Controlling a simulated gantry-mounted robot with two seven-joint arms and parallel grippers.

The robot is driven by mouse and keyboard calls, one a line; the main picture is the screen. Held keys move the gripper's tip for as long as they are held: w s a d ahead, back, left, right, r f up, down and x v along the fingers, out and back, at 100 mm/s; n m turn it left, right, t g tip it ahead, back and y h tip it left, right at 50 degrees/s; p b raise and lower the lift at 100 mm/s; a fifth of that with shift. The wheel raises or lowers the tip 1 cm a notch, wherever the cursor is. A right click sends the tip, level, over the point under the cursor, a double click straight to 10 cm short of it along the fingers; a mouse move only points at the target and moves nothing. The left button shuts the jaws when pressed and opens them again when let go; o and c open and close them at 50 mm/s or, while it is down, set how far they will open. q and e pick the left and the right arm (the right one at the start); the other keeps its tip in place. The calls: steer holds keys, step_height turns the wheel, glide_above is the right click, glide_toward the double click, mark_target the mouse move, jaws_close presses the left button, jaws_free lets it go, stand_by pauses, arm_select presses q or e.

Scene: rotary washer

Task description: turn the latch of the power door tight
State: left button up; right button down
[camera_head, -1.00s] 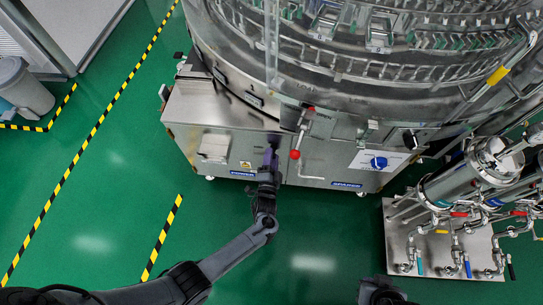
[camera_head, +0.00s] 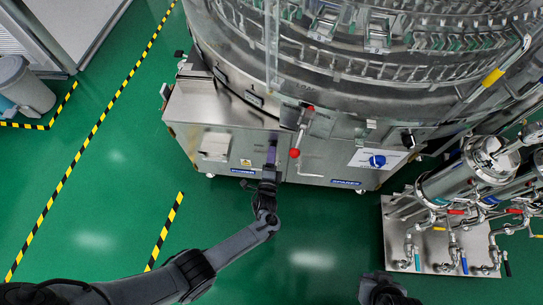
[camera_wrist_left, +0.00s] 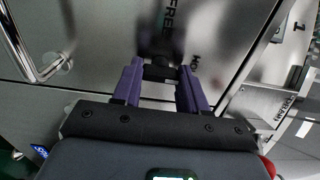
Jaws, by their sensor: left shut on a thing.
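The power door is a metal panel on the front of the washer's base cabinet (camera_head: 232,160), where the left gripper reaches it. In the left wrist view the door (camera_wrist_left: 105,25) fills the upper part, with dark lettering on it. The small black latch (camera_wrist_left: 159,72) sits between the purple fingers. My left gripper (camera_wrist_left: 158,85) is shut on the latch, a finger on each side. In the head view the left gripper (camera_head: 271,154) is at the cabinet front, hiding the latch. A dark part of my right arm shows at the bottom edge; its fingers do not show.
A bar handle (camera_wrist_left: 35,55) shows in the left wrist view. Pipes and valves stand on a plate (camera_head: 430,255) at right. Green floor (camera_head: 310,230) in front is clear.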

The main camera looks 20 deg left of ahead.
arm_select(q)
steer(key=o, duration=1.1)
steer(key=shift+c, duration=0.2)
steer(key=p+v, duration=0.4)
steer(key=v, duration=0.6)
steer(key=shift+s, duration=0.35)
steer(key=shift+d, duration=0.1)
